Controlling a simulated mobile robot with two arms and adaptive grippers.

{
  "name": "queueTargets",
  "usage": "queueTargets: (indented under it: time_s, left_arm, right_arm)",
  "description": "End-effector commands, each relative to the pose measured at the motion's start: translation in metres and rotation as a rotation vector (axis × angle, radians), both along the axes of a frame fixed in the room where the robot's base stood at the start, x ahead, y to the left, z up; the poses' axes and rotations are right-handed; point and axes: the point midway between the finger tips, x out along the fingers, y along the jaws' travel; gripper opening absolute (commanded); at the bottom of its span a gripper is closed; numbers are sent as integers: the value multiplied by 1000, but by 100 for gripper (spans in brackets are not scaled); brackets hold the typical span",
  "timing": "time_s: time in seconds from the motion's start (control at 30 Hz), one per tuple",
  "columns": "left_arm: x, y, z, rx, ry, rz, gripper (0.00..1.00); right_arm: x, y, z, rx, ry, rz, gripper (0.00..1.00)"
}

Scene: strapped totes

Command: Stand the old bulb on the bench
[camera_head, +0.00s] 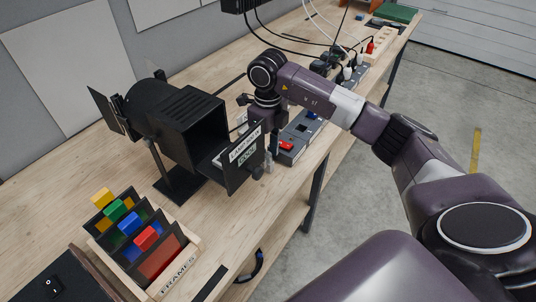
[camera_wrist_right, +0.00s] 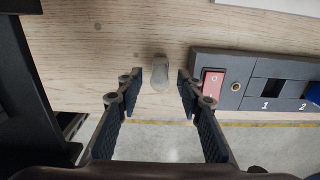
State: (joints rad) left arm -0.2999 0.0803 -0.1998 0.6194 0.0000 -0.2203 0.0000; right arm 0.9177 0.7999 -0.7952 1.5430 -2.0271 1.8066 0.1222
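The old bulb (camera_wrist_right: 159,74), small and grey, is on the wooden bench (camera_wrist_right: 110,48) in the right wrist view, near the bench's front edge. It seems to stand upright there, seen from above. My right gripper (camera_wrist_right: 159,82) is open, with a finger on each side of the bulb and a visible gap to each. In the head view my right gripper (camera_head: 267,163) is low over the bench, partly hidden behind the open door of the black lamp housing (camera_head: 195,122). My left gripper is out of view.
A grey switch box with a red rocker (camera_head: 286,146) and numbered sockets lies just right of the bulb. A labelled door (camera_head: 244,158) hangs open on the lamp housing, close to my gripper. A rack of coloured frames (camera_head: 140,240) stands front left. The bench edge is close.

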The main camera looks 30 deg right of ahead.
Motion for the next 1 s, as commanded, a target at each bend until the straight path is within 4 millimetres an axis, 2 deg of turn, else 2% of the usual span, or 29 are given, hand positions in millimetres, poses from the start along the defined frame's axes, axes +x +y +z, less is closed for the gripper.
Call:
queueTargets:
  time_s: [0.3, 0.5, 0.7, 1.0]
  left_arm:
    - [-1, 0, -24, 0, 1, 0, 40]
    - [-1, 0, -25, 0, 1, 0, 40]
    - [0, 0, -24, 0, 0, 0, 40]
    - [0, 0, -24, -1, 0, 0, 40]
  right_arm:
    - [2, 0, 65, -1, -9, 0, 34]
    - [1, -1, 99, -3, -4, 0, 34]
    - [1, 0, 110, -1, -3, -1, 34]
    - [0, 0, 112, -1, -1, -1, 34]
